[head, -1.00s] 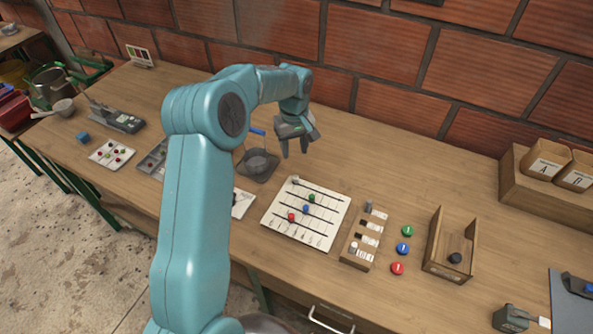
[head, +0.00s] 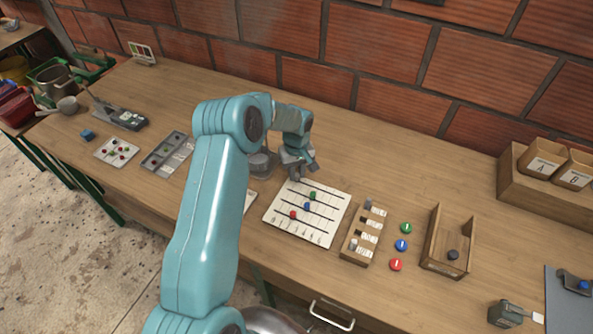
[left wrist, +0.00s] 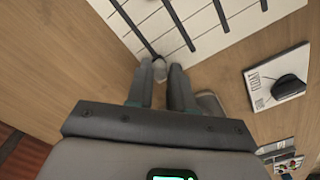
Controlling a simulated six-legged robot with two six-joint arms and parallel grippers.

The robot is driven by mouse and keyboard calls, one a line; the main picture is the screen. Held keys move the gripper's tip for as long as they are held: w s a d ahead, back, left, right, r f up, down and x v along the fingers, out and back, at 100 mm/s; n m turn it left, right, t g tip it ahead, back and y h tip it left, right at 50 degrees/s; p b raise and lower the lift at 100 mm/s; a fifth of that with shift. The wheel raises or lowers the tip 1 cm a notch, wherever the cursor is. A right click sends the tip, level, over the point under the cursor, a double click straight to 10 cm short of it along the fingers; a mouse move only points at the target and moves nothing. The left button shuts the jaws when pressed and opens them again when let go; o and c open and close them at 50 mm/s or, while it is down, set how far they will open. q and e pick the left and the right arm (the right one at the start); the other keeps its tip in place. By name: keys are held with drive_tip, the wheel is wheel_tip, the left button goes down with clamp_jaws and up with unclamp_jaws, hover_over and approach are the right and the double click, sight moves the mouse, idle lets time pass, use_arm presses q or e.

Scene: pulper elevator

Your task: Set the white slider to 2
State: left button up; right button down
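The slider board (head: 333,228) is a white panel with several dark slots and coloured knobs: green (head: 313,195), blue (head: 307,207) and red (head: 293,214). My left gripper (head: 303,178) is over the board's far left corner and hides the white knob in the head view. In the left wrist view the white slider knob (left wrist: 160,70) sits at the end of a slot, right at the tips of my left gripper (left wrist: 161,74). The fingers are apart, with a narrow gap lined up with the knob; contact cannot be told. My right gripper is not in view.
A wooden block with switches (head: 363,235) stands right of the board, then coloured buttons (head: 402,245) and an open wooden box (head: 447,250). A dark grey pot (head: 262,163) is close to the left gripper. The brick wall (head: 380,60) runs behind the table.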

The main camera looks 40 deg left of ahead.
sight(310, 186)
use_arm(q)
drive_tip(key=shift+w+d, duration=0.1)
clamp_jaws()
drive_tip(key=d+b, duration=0.1)
drive_tip(key=d, duration=0.1)
drive_tip(key=w+d+b, duration=0.1)
drive_tip(key=d, duration=0.1)
drive_tip(key=shift+w+f, duration=0.1)
drive_tip(key=shift+f, duration=0.05)
drive_tip(key=shift+w+d, duration=0.15)
drive_tip(key=shift+d, duration=0.2)
drive_tip(key=shift+a, duration=0.1)
drive_tip(key=shift+o, duration=2.4)
unclamp_jaws()
drive_tip(key=shift+o, duration=0.6)
drive_tip(key=shift+r, duration=0.2)
